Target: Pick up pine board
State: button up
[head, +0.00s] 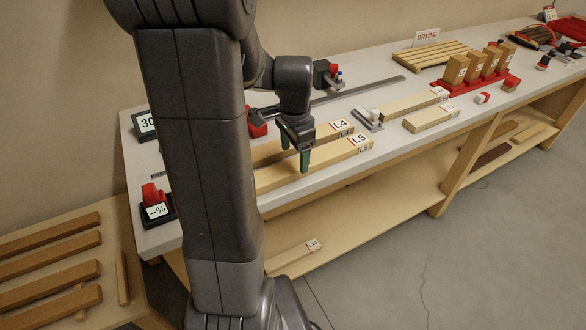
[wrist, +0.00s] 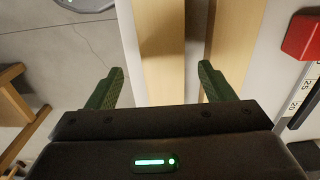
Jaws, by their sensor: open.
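Two long pale wooden boards lie side by side on the bench, the front one tagged L5 (head: 335,156) and the one behind tagged L4 (head: 325,135). No visible label says which wood is pine. My gripper (head: 295,150) is open and empty, pointing down at the L5 board. In the wrist view the front board (wrist: 158,40) runs between the two green fingers of my gripper (wrist: 161,70), and the rear board (wrist: 238,40) lies to the right, partly behind the right finger. Whether the fingertips touch the wood cannot be told. My arm hides the boards' left ends.
Two shorter pale pieces (head: 431,118) lie further right on the bench, near a small grey device (head: 368,118). A drying rack (head: 432,55) and red holder with upright blocks (head: 470,82) stand beyond. A lower shelf (head: 350,225) holds another board. Several boards lie on the left table (head: 50,250).

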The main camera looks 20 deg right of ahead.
aim_at(293, 165)
jog(key=f, duration=0.4)
jog(key=shift+w+a+f, duration=0.1)
jog(key=shift+w+f, duration=0.1)
jog(key=shift+f, duration=0.2)
jog(key=c, duration=1.3)
jog(key=shift+r, duration=0.1)
jog(key=shift+c, duration=0.2)
